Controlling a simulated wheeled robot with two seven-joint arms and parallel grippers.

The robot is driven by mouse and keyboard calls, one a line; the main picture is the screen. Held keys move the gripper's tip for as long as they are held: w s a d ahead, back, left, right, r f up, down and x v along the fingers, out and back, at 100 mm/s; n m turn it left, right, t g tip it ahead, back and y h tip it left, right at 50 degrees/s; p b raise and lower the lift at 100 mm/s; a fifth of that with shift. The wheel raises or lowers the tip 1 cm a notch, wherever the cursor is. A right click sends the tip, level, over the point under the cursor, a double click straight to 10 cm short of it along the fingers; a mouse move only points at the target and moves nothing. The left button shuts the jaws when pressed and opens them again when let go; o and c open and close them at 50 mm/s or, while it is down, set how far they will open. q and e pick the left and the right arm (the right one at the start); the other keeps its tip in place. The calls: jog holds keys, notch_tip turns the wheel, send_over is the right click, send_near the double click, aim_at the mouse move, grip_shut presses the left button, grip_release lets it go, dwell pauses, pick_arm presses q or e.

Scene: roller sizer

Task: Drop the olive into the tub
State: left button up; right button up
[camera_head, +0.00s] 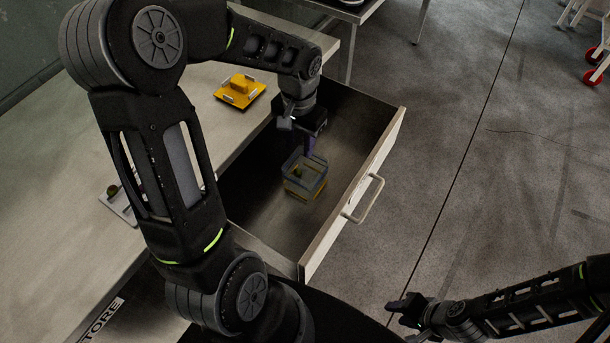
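A small dark green round thing, perhaps the olive (111,190), shows at the left on the worktop, partly hidden behind my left arm. A see-through box-shaped tub (304,187) with bluish upper edges and yellowish lower edges is inside the open drawer. My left gripper (309,146) points down over the drawer, with its purple fingertips at or just above the tub's back rim. I cannot tell whether the fingers hold the rim. My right gripper (399,309) is low at the right, over the floor outside the drawer and away from the tub; its finger gap is unclear.
The drawer (352,190) stands pulled out, with a pale front and a handle (363,199). A yellow block-like object (239,90) sits on the worktop (50,190). A pale flat frame (124,207) lies by the green thing. Open floor (500,180) is at the right.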

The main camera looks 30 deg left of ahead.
pick_arm(q)
notch_tip(320, 180, up, 8)
dwell(0.5)
jog(key=shift+f, duration=0.1)
dwell(0.5)
